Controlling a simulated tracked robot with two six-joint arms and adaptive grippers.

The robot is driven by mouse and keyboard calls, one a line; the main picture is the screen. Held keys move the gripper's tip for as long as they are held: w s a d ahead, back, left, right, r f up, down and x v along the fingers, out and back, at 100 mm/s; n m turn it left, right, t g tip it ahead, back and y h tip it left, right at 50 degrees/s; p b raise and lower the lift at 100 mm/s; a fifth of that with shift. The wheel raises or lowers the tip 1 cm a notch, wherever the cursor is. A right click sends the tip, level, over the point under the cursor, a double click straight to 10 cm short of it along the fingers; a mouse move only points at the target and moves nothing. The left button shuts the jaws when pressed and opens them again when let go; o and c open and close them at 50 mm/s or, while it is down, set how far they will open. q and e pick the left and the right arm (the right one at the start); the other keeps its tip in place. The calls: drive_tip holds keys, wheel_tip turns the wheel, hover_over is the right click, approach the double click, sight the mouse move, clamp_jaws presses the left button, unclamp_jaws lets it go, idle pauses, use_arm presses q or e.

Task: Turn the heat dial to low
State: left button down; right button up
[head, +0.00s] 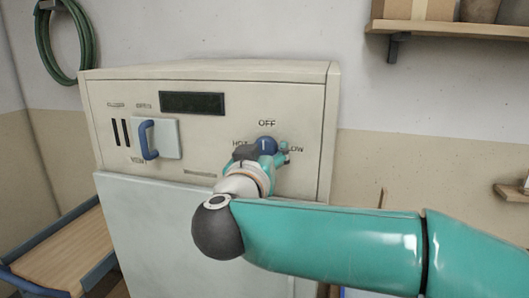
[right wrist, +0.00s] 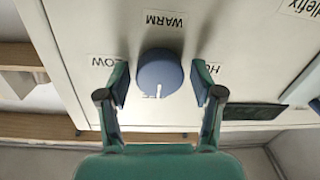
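The heat dial (head: 267,145) is a round blue knob on the front of the cream cabinet, partly hidden by my right gripper in the head view. In the right wrist view the dial (right wrist: 160,75) has a white mark pointing to the bottom of the picture, the OFF side. The LOW label (right wrist: 103,61) shows upside down on the left, WARM (right wrist: 165,20) at the top, and HOT, partly covered, on the right. My right gripper (right wrist: 160,88) is open, one finger on each side of the dial, with small gaps. My left gripper is not in view.
The cabinet (head: 215,72) has a dark display (head: 192,103) and a blue handle (head: 149,139) on a pale plate left of the dial. A wall shelf (head: 450,29) is at upper right, a hose (head: 88,45) at upper left, and a wooden-topped cart (head: 70,252) at lower left.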

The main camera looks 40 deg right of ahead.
drive_tip(key=c, duration=0.8)
drive_tip(key=shift+c, duration=0.2)
drive_tip(key=shift+m, duration=0.4)
drive_tip(key=m+b, duration=0.2)
drive_tip(key=m, duration=0.3)
drive_tip(key=m+b, duration=0.3)
drive_tip(key=m, duration=0.3)
drive_tip(key=m+h+b, duration=0.1)
drive_tip(key=m+b, duration=0.2)
drive_tip(key=m, duration=0.3)
drive_tip(key=shift+w+a+f, duration=0.1)
drive_tip(key=shift+f, duration=0.2)
drive_tip(key=shift+m, duration=0.4)
